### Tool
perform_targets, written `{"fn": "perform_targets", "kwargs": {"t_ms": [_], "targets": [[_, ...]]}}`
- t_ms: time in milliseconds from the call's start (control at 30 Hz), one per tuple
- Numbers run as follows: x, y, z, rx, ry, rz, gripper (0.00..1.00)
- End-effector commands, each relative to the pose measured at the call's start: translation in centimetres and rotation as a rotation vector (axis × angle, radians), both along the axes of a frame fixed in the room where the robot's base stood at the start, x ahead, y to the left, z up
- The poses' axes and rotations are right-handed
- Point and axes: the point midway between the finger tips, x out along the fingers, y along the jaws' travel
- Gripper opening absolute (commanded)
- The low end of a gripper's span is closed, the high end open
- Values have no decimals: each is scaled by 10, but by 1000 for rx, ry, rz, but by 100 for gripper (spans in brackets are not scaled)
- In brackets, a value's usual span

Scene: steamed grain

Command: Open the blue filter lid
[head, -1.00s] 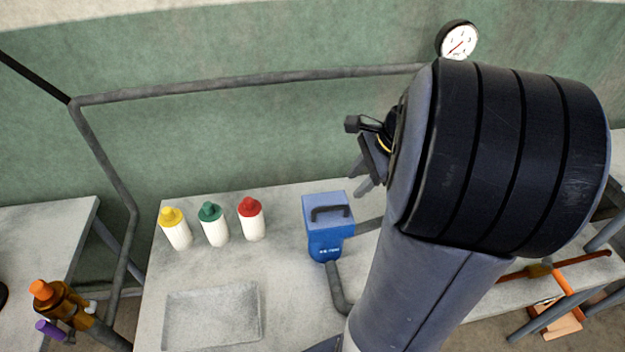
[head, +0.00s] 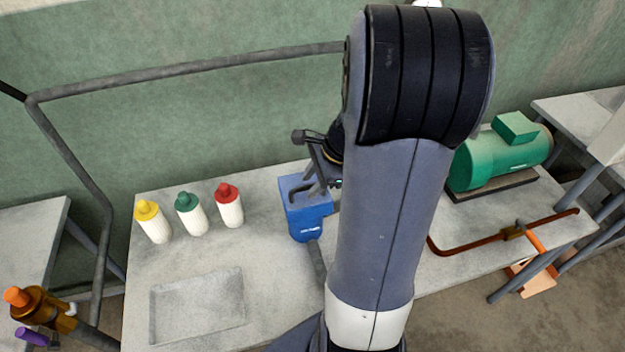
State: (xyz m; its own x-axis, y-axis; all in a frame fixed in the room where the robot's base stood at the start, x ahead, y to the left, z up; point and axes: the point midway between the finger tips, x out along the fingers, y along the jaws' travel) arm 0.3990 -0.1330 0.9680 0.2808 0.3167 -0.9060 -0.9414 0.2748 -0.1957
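The blue filter (head: 307,222) stands upright on the grey worktable, connected to a grey pipe. Its lid (head: 292,185) sits flat on top and looks closed, with a dark handle across it. My gripper (head: 318,190) is at the right part of the lid, over or beside the handle. My arm hides the right side of the filter and part of the gripper. Whether the fingers touch the handle, and whether they are open or shut, I cannot tell.
Yellow-capped (head: 153,222), green-capped (head: 191,214) and red-capped (head: 229,206) bottles stand left of the filter. A shallow grey tray (head: 197,338) lies in front of them. A green motor (head: 500,160) and a copper pipe (head: 470,249) are on the right.

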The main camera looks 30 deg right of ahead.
Motion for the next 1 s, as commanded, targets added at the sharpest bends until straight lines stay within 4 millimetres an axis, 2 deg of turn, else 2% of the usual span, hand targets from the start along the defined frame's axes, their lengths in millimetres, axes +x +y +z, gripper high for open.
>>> {"fn": "perform_targets", "kwargs": {"t_ms": [133, 567, 1000], "targets": [[0, 0, 0, 0, 0, 0, 34], [0, 0, 0, 0, 0, 0, 0], [0, 0, 1, 0, 2, 1, 0]]}}
